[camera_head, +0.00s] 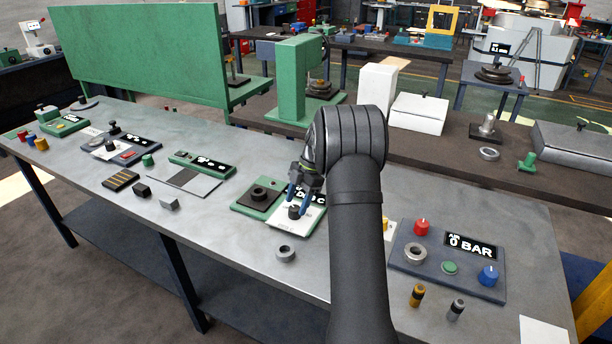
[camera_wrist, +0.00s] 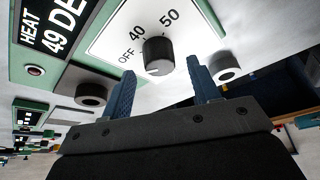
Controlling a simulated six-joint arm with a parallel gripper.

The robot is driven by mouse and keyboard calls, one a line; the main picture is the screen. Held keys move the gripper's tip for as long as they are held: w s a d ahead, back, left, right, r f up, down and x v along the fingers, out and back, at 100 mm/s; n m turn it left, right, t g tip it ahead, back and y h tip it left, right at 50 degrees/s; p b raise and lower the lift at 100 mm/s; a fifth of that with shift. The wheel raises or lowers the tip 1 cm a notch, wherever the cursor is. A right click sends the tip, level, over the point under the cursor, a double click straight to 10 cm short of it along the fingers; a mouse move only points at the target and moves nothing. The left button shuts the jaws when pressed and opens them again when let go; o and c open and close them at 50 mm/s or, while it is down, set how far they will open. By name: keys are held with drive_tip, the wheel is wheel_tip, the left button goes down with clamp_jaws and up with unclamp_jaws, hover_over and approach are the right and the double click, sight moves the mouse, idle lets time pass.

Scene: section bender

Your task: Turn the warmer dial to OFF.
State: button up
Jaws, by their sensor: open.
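The warmer dial (camera_wrist: 158,56) is a dark round knob on a white plate (camera_wrist: 112,42) printed OFF, 40 and 50. A pale mark shows on the knob's face; I cannot tell surely which label it points to. The display (camera_wrist: 55,22) reads HEAT 49 DE, cut off by the frame edge. In the head view the dial (camera_head: 294,212) sits on the white part of the green warmer, just below my gripper (camera_head: 299,200). My gripper (camera_wrist: 160,70) is open, its two blue fingers apart on either side of the dial in the wrist view, holding nothing. Contact with it is not visible.
A grey ring (camera_head: 285,252) lies on the bench in front of the warmer. A black round fitting (camera_head: 258,194) is on the warmer's left part. A blue panel (camera_head: 448,262) reading 0 BAR, with red, green and blue controls, stands right of my arm.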

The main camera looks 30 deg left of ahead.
drive_tip(key=v, duration=1.6)
drive_tip(key=shift+f, duration=0.1)
drive_tip(key=x, duration=1.7)
drive_tip(key=shift+s+f, duration=0.1)
drive_tip(key=shift+f, duration=0.05)
